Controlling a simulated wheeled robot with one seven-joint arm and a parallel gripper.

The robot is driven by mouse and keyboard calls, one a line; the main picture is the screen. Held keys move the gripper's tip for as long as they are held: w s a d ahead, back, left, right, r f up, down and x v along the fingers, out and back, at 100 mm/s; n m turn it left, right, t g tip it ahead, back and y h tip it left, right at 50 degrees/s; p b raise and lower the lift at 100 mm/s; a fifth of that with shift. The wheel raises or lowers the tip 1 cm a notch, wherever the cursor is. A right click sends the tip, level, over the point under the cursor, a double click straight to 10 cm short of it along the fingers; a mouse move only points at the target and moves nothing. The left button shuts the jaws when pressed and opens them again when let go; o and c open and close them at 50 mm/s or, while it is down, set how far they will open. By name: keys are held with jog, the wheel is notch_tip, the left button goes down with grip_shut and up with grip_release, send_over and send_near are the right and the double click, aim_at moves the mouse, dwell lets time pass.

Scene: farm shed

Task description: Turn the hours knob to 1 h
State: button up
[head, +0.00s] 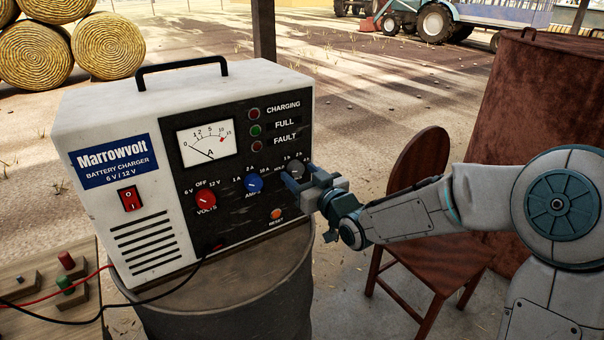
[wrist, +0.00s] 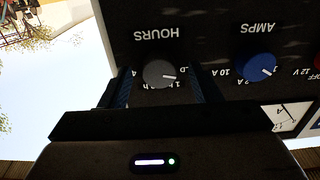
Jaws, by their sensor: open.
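The grey hours knob (head: 296,169) is at the right end of the knob row on the battery charger (head: 297,90). In the upside-down wrist view, the hours knob (wrist: 158,73) has its white mark toward the right, by a partly hidden label ending in "LD". The 1 h label area is below the knob there and partly covered. My gripper (head: 304,184) is at the panel, partly covering the knob in the head view. In the wrist view its open blue fingers (wrist: 164,88) stand either side of the knob, with a visible gap on each side.
The blue amps knob (head: 254,184) and red volts knob (head: 205,200) are left of the hours knob. An orange reset button (head: 277,214) is below. The charger stands on a drum (head: 255,300). A wooden chair (head: 425,210) is behind my arm.

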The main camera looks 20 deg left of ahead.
jog(key=shift+w+a, duration=0.2)
jog(key=c, duration=1)
jog(key=shift+m, duration=0.3)
jog(key=m, duration=0.4)
jog(key=shift+s+a+m+p, duration=0.1)
jog(key=shift+m+p, duration=0.5)
jog(key=shift+m, duration=2)
